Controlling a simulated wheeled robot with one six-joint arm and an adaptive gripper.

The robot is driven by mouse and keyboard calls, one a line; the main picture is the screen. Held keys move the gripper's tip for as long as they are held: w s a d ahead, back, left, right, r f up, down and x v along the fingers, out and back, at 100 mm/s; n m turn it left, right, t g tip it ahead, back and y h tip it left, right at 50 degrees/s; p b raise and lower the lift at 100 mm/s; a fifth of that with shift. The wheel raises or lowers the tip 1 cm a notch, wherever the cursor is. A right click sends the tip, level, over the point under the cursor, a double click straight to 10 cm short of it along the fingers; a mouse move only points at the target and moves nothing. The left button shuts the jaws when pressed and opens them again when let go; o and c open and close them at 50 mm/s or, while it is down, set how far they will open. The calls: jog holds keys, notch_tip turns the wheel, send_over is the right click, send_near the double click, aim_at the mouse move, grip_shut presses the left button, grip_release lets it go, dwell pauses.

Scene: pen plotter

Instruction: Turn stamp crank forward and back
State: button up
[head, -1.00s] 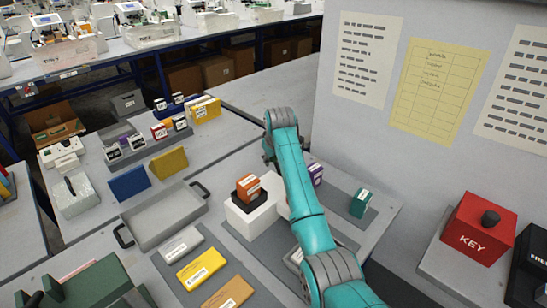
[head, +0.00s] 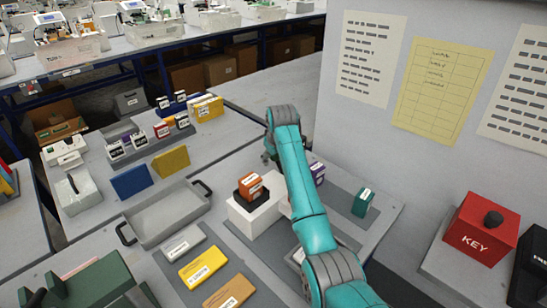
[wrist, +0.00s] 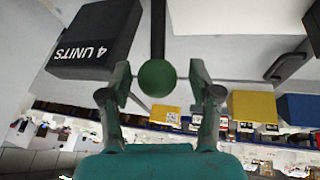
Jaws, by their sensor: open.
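In the wrist view a green ball knob (wrist: 157,78) sits at the end of a dark rod (wrist: 158,30); it looks like the crank's handle. My gripper (wrist: 158,92) is open, with one finger on each side of the knob and visible gaps between. I cannot tell how deep the knob lies between the fingers. A dark block marked "4 UNITS" (wrist: 95,42) is at the upper left of the wrist view, close to the left finger. In the head view my teal arm hides the crank and most of the gripper.
An orange block (head: 250,186) sits on a black and white stand left of my arm. A teal block (head: 362,202) is to its right, and a red KEY box (head: 480,229) farther right. A grey tray (head: 165,213) with black handles and a yellow labelled block (head: 203,267) lie left.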

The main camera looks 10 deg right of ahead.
jog(key=v, duration=1.1)
jog(key=shift+a, duration=0.1)
